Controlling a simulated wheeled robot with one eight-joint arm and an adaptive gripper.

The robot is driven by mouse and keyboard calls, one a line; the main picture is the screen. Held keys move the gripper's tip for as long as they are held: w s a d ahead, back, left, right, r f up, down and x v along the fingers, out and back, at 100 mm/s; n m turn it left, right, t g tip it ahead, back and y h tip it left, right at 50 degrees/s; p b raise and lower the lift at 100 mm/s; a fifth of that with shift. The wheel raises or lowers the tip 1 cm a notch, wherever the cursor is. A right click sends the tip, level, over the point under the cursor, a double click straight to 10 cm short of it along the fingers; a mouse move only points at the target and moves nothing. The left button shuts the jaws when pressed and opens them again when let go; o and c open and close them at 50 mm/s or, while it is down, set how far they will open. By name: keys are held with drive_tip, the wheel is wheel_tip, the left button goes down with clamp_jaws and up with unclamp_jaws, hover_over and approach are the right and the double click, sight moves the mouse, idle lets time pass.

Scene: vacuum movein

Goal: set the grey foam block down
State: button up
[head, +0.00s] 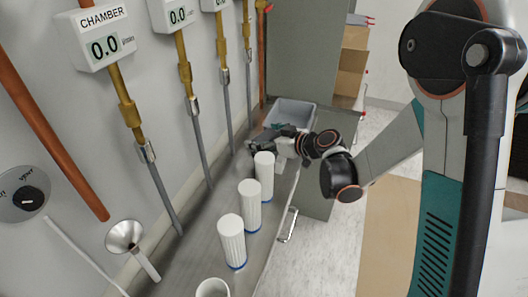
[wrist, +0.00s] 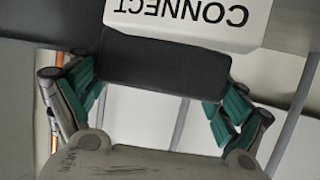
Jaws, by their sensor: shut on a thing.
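The grey foam block (wrist: 165,66) shows in the wrist view as a dark grey slab across the gap between my fingers. My gripper (wrist: 163,88), with teal finger pads, is shut on it, one finger at each end. In the head view my gripper (head: 268,141) is low over the far part of the grey counter (head: 200,235), just behind the farthest white cylinder. The block is too small and covered to make out clearly there. I cannot tell whether it touches the counter.
Several white ribbed cylinders (head: 232,241) with blue bases stand in a row on the counter. A grey bin (head: 291,112) is just beyond my gripper. Gauges with hanging hoses line the left wall. A white box marked CONNECT (wrist: 190,22) shows behind the block.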

wheel_tip(320, 180, down, 4)
drive_tip(key=shift+f+b, duration=0.15)
drive_tip(key=shift+b, duration=0.75)
drive_tip(key=o, duration=0.5)
